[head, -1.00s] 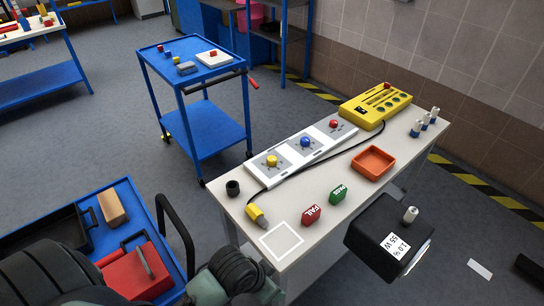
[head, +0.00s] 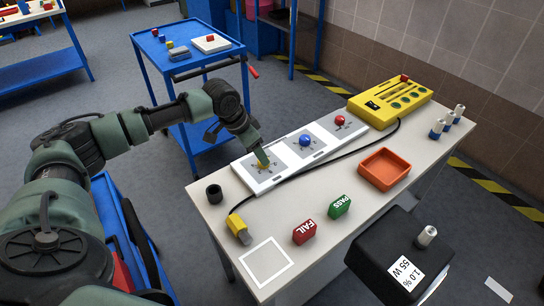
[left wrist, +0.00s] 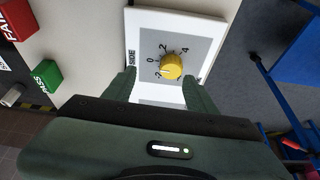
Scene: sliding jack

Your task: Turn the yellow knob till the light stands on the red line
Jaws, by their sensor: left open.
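The yellow knob (head: 264,163) sits on the nearest white panel of a three-knob strip on the table. In the left wrist view the knob (left wrist: 172,67) stands on a grey dial face with numbers around it, and "SIDE" is printed at one edge. My left gripper (head: 263,157) is at the knob in the head view. In the left wrist view its fingers (left wrist: 158,88) are spread apart, one on either side below the knob in the picture, and do not grip it. My right gripper is not in view. I cannot make out a light or a red line.
The blue knob (head: 305,140) and red knob (head: 340,120) are farther along the strip. A yellow box (head: 392,100), orange tray (head: 384,169), FAIL block (head: 304,231), PASS block (head: 340,206) and black cup (head: 214,194) stand on the table. A black cable crosses it.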

